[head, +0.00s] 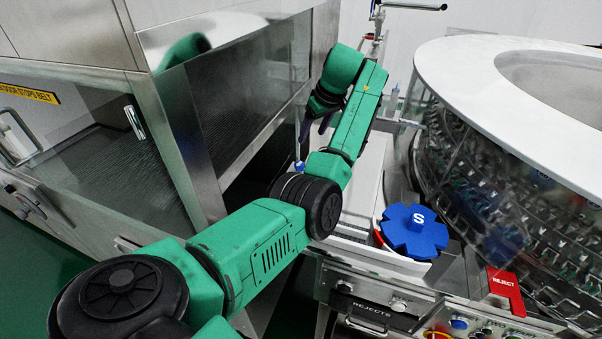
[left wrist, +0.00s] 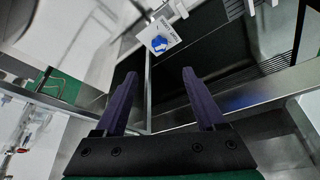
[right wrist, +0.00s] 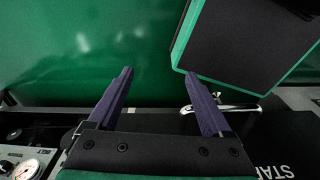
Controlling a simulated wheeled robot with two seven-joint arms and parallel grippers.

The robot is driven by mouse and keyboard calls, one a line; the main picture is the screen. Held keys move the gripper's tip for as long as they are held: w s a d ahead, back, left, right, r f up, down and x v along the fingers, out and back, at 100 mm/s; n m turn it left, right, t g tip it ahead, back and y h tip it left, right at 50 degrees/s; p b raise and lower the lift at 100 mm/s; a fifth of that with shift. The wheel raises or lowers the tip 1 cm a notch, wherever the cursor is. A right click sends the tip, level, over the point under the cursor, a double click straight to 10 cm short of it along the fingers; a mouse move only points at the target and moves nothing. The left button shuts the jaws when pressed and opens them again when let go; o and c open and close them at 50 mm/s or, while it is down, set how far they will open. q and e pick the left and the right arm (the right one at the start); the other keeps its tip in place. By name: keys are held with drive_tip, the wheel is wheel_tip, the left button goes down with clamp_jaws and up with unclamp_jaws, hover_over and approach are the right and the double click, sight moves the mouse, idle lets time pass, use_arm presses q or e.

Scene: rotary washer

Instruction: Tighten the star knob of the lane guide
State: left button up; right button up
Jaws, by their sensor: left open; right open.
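A small blue knob (head: 299,165) shows in the head view just below my left gripper (head: 314,127), partly screened by the arm. In the left wrist view the blue knob (left wrist: 159,44) sits on a white labelled plate (left wrist: 166,30), centred beyond the fingertips.
A large blue star wheel marked S (head: 414,232) stands right of my left arm. The rotary washer (head: 510,130) with its white top fills the right. A steel and glass cabinet (head: 165,130) stands left. A red REJECT block (head: 505,290) and control panel are at the front.

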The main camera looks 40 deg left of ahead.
use_arm(q)
drive_tip(key=f, duration=0.1)
drive_tip(key=p, duration=0.3)
hover_over(300, 163)
drive_tip(key=s+d, duration=0.1)
drive_tip(key=d, duration=0.2)
drive_tip(key=f, duration=0.8)
drive_tip(key=shift+a, duration=0.25)
drive_tip(key=x, duration=0.5)
drive_tip(key=shift+w+f, duration=0.15)
drive_tip(key=shift+f, duration=0.1)
clamp_jaws()
use_arm(e)
drive_tip(key=shift+r, duration=0.85)
